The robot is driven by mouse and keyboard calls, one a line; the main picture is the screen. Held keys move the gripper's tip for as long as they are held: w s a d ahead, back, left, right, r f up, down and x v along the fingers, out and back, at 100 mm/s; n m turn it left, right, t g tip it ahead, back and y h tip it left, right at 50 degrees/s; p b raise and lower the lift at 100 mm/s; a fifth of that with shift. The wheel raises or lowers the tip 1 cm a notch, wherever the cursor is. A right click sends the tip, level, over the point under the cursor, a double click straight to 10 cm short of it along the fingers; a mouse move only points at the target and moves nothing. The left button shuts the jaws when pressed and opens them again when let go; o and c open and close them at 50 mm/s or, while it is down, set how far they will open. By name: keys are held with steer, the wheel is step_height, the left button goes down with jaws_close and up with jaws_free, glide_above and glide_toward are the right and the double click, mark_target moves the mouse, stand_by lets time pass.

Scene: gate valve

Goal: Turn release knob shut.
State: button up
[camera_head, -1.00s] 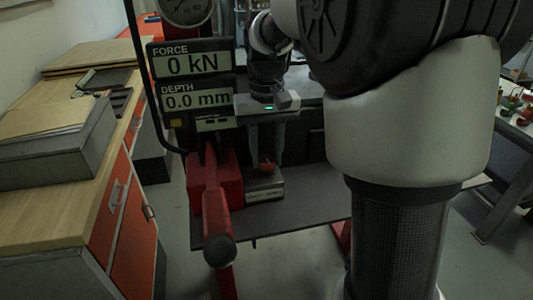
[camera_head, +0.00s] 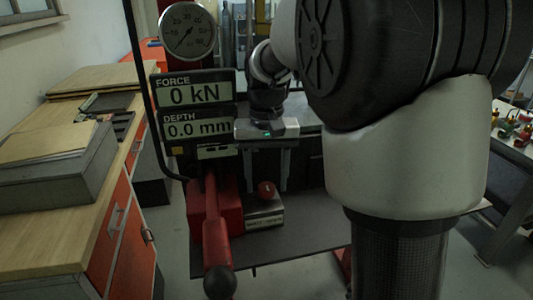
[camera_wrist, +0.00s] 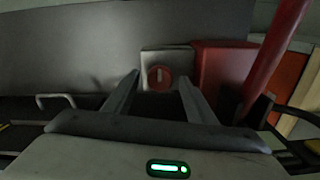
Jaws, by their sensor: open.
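The release knob (camera_head: 266,190) is a small round red knob on a grey metal block (camera_head: 263,211), beside the red pump body. In the wrist view the knob (camera_wrist: 160,76) shows a pale slot or mark that runs upright in the picture. My gripper (camera_head: 267,186) points down with its two fingers apart. In the head view the knob shows between and just below the fingertips. In the wrist view the fingertips (camera_wrist: 160,80) lie to either side of the knob, and nothing is held. I cannot tell the exact gap between fingertips and knob.
A red lever with a black ball end (camera_head: 220,283) rises close left of the block. Displays (camera_head: 195,107) reading 0 kN and 0.0 mm and a round gauge (camera_head: 188,32) stand behind. A wooden bench with a grey box (camera_head: 55,160) is at the left.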

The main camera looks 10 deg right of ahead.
mark_target(267, 186)
step_height(267, 186, up, 17)
steer(key=p, duration=0.3)
steer(key=s+n+t+p, duration=0.2)
steer(key=s+t+p, duration=0.3)
steer(key=s, duration=1.4)
steer(key=f+p, duration=0.1)
steer(key=p, duration=0.2)
steer(key=shift+d+t, duration=0.3)
steer(key=shift+d, duration=0.05)
